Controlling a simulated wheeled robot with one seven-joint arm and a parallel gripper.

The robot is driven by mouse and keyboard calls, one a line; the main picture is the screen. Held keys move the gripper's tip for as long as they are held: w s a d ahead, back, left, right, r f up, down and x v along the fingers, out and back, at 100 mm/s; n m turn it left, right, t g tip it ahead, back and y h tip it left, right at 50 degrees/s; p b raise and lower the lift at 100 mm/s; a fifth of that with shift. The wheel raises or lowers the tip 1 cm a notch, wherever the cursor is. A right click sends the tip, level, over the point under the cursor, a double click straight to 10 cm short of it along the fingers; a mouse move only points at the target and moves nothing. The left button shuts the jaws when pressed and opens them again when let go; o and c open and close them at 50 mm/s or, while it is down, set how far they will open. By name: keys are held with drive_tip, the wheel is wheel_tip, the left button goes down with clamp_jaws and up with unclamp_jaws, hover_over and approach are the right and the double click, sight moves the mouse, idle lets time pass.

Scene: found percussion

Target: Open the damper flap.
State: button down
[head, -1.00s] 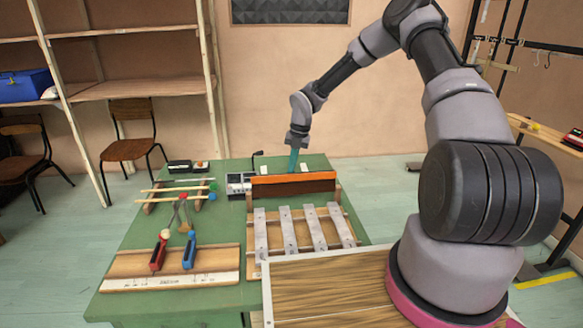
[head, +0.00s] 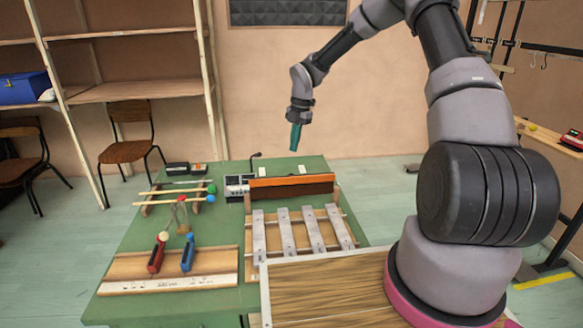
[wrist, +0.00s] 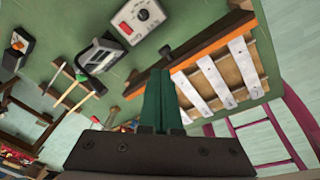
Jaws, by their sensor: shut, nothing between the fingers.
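A long board with an orange top strip and a dark brown face (head: 290,190), which looks like the damper flap, stands across the table behind the metal bars. Its orange edge (wrist: 210,38) shows at upper right in the wrist view, with a dark block at one end. I cannot tell from these views how far the flap is open. My gripper (head: 295,149) has teal fingers that are shut and empty. It hangs in the air above the board, apart from it. The fingertips (wrist: 158,73) point toward the table in the wrist view.
Several metal bars on a wooden frame (head: 288,262) lie in front of the board. A grey device (head: 237,186) stands close at its left end. Mallets on a rack (head: 170,195) and a wooden tray with red and blue tools (head: 205,265) are farther left.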

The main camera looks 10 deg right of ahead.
sight(292, 185)
wheel_tip(292, 185, down, 11)
drive_tip(key=w+a+m+t+h, duration=0.1)
drive_tip(key=m+t+h, duration=0.1)
drive_tip(key=m, duration=2.5)
drive_tip(key=shift+r+m, duration=0.15)
drive_tip(key=shift+m, duration=0.15)
